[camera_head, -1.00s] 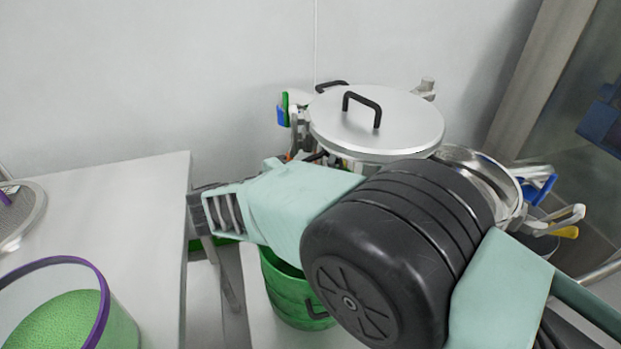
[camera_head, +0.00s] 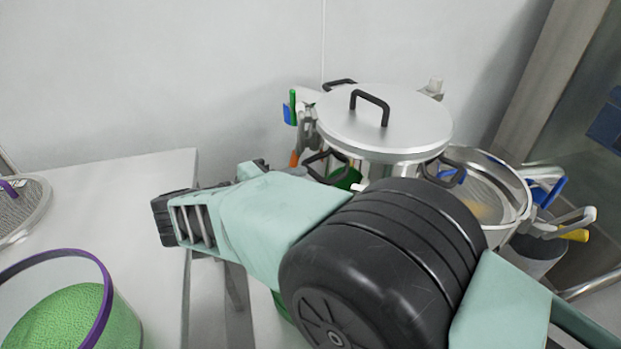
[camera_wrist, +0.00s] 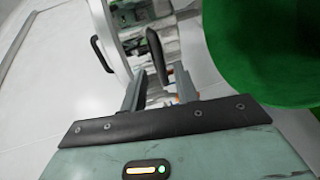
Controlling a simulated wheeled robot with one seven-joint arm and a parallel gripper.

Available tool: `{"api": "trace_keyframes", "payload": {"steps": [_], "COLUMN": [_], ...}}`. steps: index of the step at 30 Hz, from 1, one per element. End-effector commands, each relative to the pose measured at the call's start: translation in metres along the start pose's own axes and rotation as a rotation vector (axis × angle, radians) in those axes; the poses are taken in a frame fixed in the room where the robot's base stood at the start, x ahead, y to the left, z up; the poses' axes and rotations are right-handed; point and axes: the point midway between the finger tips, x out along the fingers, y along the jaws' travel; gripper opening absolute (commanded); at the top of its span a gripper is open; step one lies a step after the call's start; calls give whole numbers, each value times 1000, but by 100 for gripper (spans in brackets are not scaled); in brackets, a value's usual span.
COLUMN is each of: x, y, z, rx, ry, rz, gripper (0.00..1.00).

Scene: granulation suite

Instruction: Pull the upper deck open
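The sifter stands at the back, topped by a round silver lid (camera_head: 385,122) with a black loop handle (camera_head: 370,102). Below the lid is a silver body, which I take for the upper deck (camera_head: 385,170), partly hidden by my arm. A black handle (camera_head: 326,165) juts from its front left. In the wrist view the lid's edge is at the left, and an upright black bar (camera_wrist: 156,55), probably a deck handle, is ahead of my gripper (camera_wrist: 160,80). My gripper's two fingers are apart, with the bar in line between them; contact cannot be told. In the head view the fingers are hidden.
An open round deck or bowl (camera_head: 515,215) sticks out at the right of the sifter. A white table (camera_head: 150,180) at the left bears a green-filled, purple-rimmed container (camera_head: 70,310). A green bucket (camera_wrist: 260,45) is close at the right in the wrist view.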

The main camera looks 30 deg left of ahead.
Motion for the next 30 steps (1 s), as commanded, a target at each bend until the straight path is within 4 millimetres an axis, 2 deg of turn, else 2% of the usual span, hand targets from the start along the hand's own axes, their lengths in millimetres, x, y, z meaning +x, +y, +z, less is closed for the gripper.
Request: {"api": "trace_keyframes", "payload": {"steps": [3,9,20,21,24,30], "x": [-25,-51,-59,-59,-59,-55], "y": [-2,-1,0,0,-1,4], "z": [0,0,0,0,0,-3], "rx": [0,-1,-1,-1,-1,15], "ry": [2,0,-1,-1,-1,12], "rz": [-2,-1,0,0,0,-1], "gripper": [30,30,30,27,0,0]}}
